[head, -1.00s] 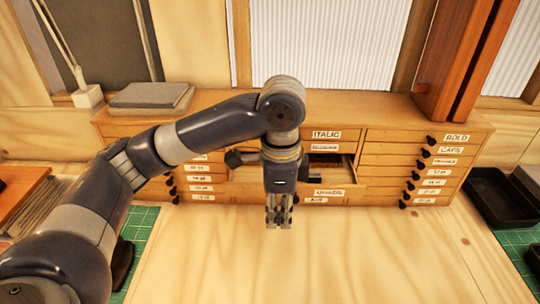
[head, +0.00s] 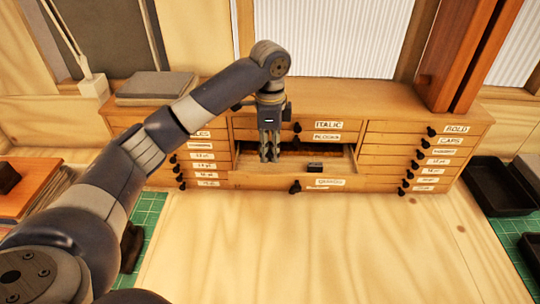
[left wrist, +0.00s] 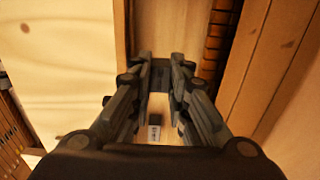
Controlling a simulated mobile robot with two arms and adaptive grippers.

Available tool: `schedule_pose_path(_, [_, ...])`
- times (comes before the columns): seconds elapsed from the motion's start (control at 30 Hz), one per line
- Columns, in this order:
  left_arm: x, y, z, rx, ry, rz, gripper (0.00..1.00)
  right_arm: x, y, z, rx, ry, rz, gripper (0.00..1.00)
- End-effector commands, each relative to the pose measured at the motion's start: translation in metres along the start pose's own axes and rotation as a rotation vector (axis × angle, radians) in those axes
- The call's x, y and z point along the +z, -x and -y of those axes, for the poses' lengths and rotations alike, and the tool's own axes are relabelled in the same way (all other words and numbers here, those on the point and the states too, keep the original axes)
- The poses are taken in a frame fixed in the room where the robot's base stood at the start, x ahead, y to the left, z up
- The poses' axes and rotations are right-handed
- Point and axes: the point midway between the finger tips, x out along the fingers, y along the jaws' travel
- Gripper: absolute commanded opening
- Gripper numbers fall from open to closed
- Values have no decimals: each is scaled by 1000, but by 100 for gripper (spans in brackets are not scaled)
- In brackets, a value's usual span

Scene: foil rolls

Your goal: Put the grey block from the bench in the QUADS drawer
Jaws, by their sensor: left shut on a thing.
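The QUADS drawer (head: 335,183) in the middle of the wooden cabinet is pulled open. My left gripper (head: 268,158) points down over the left part of the open drawer. In the left wrist view its fingers (left wrist: 161,66) are shut on the grey block (left wrist: 160,76), a dark piece between the fingertips. The fingers hide most of it in the head view. A small dark block (head: 315,167) with a pale label is in the drawer to the right of the gripper; it also shows in the left wrist view (left wrist: 155,131). My right gripper is not in view.
The BLOCKS drawer (head: 326,138) and ITALIC drawer (head: 328,125) are above the open one. Dark trays (head: 503,190) stand at the right. A brown board with a dark block (head: 9,178) is at the left. The bench (head: 300,245) in front is clear.

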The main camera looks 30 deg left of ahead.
Motion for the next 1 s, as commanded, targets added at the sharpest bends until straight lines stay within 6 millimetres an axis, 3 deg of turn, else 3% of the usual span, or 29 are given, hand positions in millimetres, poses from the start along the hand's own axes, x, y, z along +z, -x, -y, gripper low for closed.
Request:
schedule_pose_path(0.3, [0,-31,1,0,0,0,0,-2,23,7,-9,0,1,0])
schedule_pose_path(0.7, [0,-39,1,0,0,-1,0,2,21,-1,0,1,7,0])
schedule_pose_path(0.73, [0,-39,1,0,0,-1,21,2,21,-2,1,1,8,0])
schedule_pose_path(0.77, [0,-38,1,0,0,-1,25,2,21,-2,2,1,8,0])
schedule_pose_path(1.0, [0,-38,1,0,0,-1,25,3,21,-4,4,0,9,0])
